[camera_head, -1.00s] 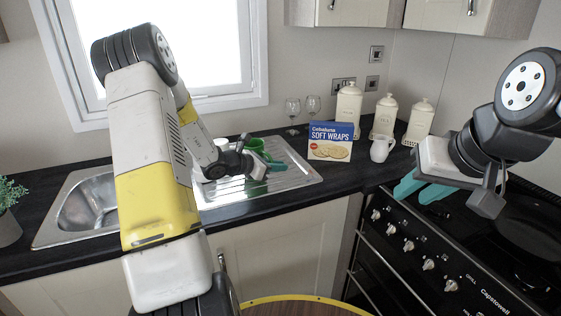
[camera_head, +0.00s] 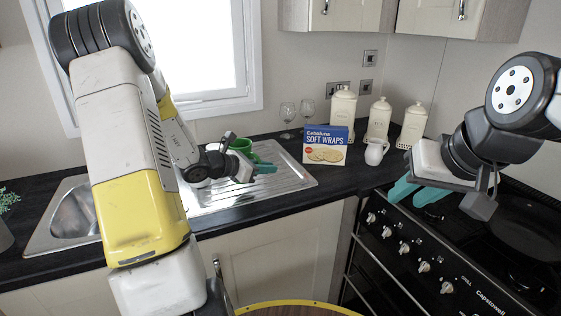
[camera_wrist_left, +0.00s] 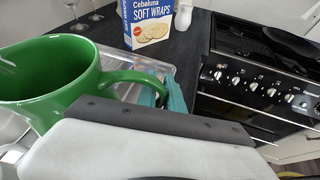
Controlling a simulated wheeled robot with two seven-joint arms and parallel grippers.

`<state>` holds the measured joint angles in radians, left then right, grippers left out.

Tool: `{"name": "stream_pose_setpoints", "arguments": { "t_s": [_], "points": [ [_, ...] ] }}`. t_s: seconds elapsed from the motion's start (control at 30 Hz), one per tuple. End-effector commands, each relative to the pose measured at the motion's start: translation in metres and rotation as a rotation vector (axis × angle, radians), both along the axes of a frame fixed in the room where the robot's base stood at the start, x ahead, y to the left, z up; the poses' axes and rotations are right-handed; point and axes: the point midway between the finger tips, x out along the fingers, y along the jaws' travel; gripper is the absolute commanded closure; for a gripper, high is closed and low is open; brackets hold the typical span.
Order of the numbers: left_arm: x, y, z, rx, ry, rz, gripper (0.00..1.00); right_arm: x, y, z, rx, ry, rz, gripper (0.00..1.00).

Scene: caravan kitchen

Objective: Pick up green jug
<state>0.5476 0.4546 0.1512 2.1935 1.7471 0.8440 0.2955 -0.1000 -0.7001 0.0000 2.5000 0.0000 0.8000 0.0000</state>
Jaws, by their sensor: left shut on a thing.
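The green jug (camera_head: 241,145) is above the metal draining board, partly hidden behind my left gripper in the head view. It fills the left of the left wrist view (camera_wrist_left: 45,80), with its open top and handle showing. My left gripper (camera_head: 262,168) is shut on the jug's handle; its teal fingers (camera_wrist_left: 168,95) are at the handle's outer side. I cannot tell if the jug's base touches the board. My right gripper (camera_head: 416,191) is empty over the front edge of the hob, its teal fingers apart.
A Soft Wraps box (camera_head: 325,146) and a small white jug (camera_head: 376,151) stand right of the draining board (camera_head: 285,182). Wine glasses (camera_head: 288,114) and cream canisters (camera_head: 379,119) stand behind. The sink (camera_head: 75,213) is at left, the black cooker (camera_head: 415,250) at right.

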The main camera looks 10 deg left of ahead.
Motion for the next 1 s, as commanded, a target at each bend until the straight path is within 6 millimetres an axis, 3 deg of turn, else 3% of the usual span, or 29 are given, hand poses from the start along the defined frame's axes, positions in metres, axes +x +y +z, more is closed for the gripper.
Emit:
{"name": "stream_pose_setpoints", "arguments": {
  "t_s": [0.5, 1.0],
  "points": [
    [-0.067, 0.011, 0.007, 0.001, -0.002, 0.000, 1.00, 0.000, 0.000, 0.000, 0.000, 0.000, 0.000, 0.67],
    [-0.101, 0.017, 0.010, 0.002, -0.002, 0.000, 1.00, 0.000, 0.000, 0.000, 0.000, 0.000, 0.000, 0.67]
  ]
}}
